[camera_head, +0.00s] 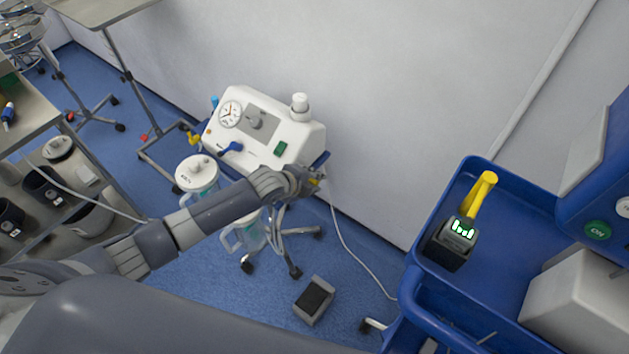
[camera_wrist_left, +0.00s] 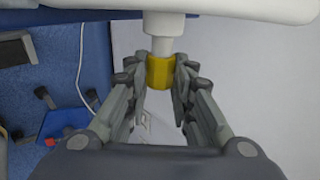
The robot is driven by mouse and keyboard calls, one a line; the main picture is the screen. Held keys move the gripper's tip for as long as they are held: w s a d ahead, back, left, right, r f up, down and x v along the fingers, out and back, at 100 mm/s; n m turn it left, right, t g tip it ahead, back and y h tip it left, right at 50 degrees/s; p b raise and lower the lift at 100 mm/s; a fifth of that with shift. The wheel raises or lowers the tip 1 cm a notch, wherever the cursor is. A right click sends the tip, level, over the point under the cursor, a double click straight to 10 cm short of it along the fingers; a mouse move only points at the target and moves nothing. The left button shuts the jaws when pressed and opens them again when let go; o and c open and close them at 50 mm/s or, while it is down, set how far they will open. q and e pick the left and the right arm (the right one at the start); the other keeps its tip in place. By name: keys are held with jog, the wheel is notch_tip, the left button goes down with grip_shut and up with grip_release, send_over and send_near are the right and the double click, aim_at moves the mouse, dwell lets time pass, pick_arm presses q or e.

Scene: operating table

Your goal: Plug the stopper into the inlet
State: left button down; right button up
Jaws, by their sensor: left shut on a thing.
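The white suction machine (camera_head: 262,132) stands by the wall, with a gauge on its front. My left gripper (camera_head: 312,182) is at the machine's lower right side, and my arm hides part of the machine. In the left wrist view my left gripper (camera_wrist_left: 160,77) is shut on the yellow stopper (camera_wrist_left: 160,73), which sits between the fingertips. The white inlet (camera_wrist_left: 160,40) sticks out from the machine's body, directly in line with the stopper. The stopper's end meets or overlaps the inlet; how deep it sits is hidden. My right gripper is out of view.
White-lidded jars (camera_head: 197,174) hang below the machine, close to my left arm. A foot pedal (camera_head: 314,300) lies on the floor. A blue cart (camera_head: 500,215) with a yellow-handled device (camera_head: 457,235) stands at right. A cable runs along the floor between them.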

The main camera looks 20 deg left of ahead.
pick_arm(q)
jog(key=shift+w+a, duration=0.15)
jog(key=shift+a, duration=0.25)
jog(key=c, duration=1.3)
grip_release()
jog(key=v, duration=1.2)
